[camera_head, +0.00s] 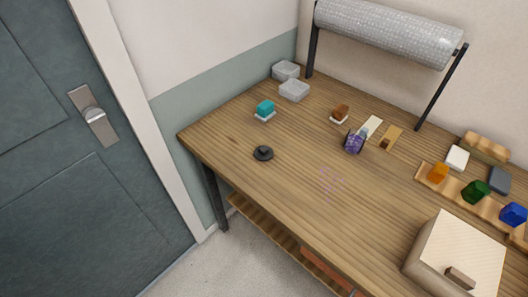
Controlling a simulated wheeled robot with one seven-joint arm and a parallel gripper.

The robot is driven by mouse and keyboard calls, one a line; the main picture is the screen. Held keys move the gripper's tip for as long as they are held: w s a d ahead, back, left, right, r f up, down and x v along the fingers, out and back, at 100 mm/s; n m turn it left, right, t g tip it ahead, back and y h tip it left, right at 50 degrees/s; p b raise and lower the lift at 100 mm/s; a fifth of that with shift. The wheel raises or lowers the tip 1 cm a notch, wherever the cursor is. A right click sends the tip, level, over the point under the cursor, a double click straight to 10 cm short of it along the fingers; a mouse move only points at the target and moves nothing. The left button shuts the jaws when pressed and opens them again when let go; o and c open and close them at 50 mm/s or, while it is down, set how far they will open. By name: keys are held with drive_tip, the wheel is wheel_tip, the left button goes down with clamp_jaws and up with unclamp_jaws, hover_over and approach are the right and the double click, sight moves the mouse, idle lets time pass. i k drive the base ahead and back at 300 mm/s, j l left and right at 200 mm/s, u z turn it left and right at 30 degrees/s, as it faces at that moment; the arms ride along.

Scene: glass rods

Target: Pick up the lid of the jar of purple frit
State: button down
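A small jar of purple frit (353,145) stands near the middle of the wooden table (215,140). Its top is too small to make out clearly. A dark round disc with a raised knob (263,153), which looks like a lid, lies flat on the table to the left of the jar, apart from it. Faint purple specks (331,183) lie scattered on the tabletop in front of the jar. My gripper is not in view.
A roll on a black stand (388,33) rises behind. Orange, green and blue pieces (475,191) line the right side, with a pale box (455,254) in front. The front-left tabletop is mostly clear.

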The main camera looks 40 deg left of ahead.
sight(262, 153)
drive_tip(key=i+j, duration=0.25)
drive_tip(key=i+j+u, duration=0.45)
drive_tip(key=i+u, duration=0.25)
drive_tip(key=i, duration=0.15)
